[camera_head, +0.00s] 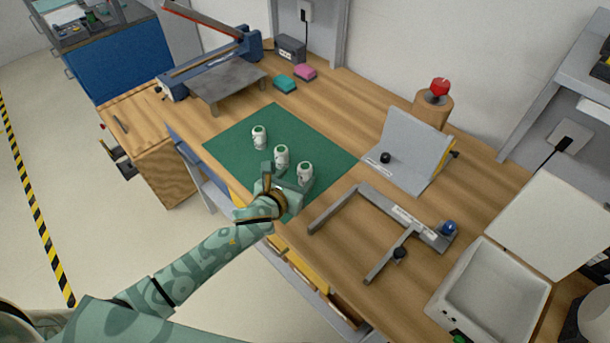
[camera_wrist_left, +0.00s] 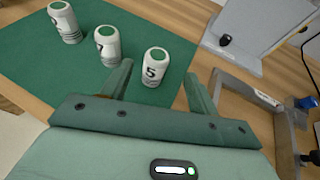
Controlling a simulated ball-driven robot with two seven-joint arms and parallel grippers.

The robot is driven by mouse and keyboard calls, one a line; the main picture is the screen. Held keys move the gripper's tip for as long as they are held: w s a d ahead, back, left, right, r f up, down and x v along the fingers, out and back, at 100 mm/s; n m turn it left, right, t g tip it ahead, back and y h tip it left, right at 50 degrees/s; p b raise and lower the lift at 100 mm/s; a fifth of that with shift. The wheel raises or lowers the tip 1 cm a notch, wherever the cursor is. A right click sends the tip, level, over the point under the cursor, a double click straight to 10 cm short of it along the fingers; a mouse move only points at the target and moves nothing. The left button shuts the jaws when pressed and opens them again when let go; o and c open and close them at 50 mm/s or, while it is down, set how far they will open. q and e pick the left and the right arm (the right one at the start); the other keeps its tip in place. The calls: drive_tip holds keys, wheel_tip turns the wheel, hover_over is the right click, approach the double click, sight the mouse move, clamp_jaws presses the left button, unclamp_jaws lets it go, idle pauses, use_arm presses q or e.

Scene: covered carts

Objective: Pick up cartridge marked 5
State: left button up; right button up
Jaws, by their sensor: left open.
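The cartridge marked 5 (camera_wrist_left: 155,68) is a white cylinder with a green top, standing upright on the green mat (camera_wrist_left: 40,62). In the head view it is the nearest of the three white cartridges (camera_head: 305,172). My left gripper (camera_head: 284,180) is open and empty at the near side of the mat. In the left wrist view its two fingers (camera_wrist_left: 157,80) point toward the cartridge marked 5, which shows between their tips; I cannot tell whether they touch it. My right gripper is not in view.
A cartridge that seems marked 7 (camera_wrist_left: 107,45) stands close by, left of the left finger in the wrist view. A third cartridge (camera_head: 259,136) stands farther back. A grey angled stand (camera_head: 410,145) and a grey frame (camera_head: 375,215) lie to the right. The mat's back is clear.

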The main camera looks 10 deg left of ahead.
sight(303, 170)
use_arm(q)
drive_tip(key=b+x, duration=0.1)
drive_tip(key=x, duration=0.4)
drive_tip(key=shift+w+a+f+b, duration=0.1)
drive_tip(key=shift+w+b, duration=0.05)
drive_tip(key=shift+b, duration=0.15)
drive_tip(key=c, duration=1.1)
